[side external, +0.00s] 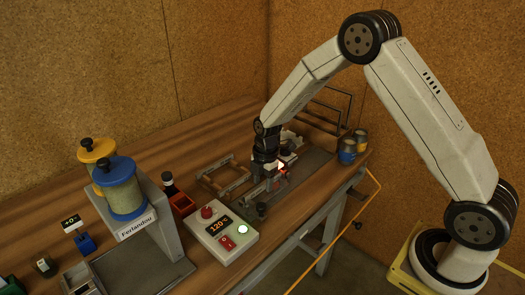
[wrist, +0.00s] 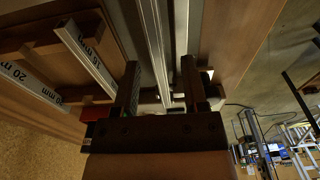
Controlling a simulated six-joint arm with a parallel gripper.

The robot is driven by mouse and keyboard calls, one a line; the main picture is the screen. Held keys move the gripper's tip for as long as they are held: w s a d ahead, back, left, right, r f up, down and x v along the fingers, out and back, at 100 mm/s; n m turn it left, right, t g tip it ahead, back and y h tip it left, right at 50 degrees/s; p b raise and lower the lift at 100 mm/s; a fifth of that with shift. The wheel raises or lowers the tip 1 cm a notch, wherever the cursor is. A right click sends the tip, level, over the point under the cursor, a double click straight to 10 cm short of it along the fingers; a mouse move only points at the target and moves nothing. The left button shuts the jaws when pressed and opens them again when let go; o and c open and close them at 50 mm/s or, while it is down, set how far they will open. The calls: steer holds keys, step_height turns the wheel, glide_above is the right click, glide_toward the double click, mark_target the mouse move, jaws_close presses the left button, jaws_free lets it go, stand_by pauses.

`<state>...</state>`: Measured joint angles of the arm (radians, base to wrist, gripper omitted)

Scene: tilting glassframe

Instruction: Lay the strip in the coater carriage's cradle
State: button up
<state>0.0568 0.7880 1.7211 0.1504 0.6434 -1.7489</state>
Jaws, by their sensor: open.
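My gripper (side external: 268,178) is low over the right part of the bench in the side view, close to a metal fixture. In the wrist view my gripper (wrist: 160,68) is open, its two fingers apart. Long bright metal edges (wrist: 155,40) run between and beyond the fingers; I cannot tell whether they are a strip or rails. Metal strips marked 20 mm (wrist: 20,76) and 15 mm (wrist: 84,55) lie in a wooden rack (wrist: 50,40) at the left. The carriage's cradle cannot be made out for certain; the arm hides part of that area.
A control box (side external: 222,232) reading 120 °C stands in front of my gripper. Blue jars (side external: 348,151) stand at the right edge. Bare wood (side external: 150,130) lies behind.

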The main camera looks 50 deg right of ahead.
mark_target(265, 182)
steer(key=shift+r, duration=0.15)
steer(key=shift+d+r, duration=0.2)
steer(key=shift+r, duration=1.7)
steer(key=shift+d+r, duration=0.15)
steer(key=shift+r, duration=1.7)
steer(key=s+a+r+m+t, duration=0.1)
steer(key=s+m, duration=0.8)
steer(key=s+r+m+t+h, duration=0.1)
steer(key=s+m, duration=0.8)
steer(key=s, duration=0.1)
steer(key=shift+a+r+t, duration=0.3)
steer(key=shift+a+r, duration=0.1)
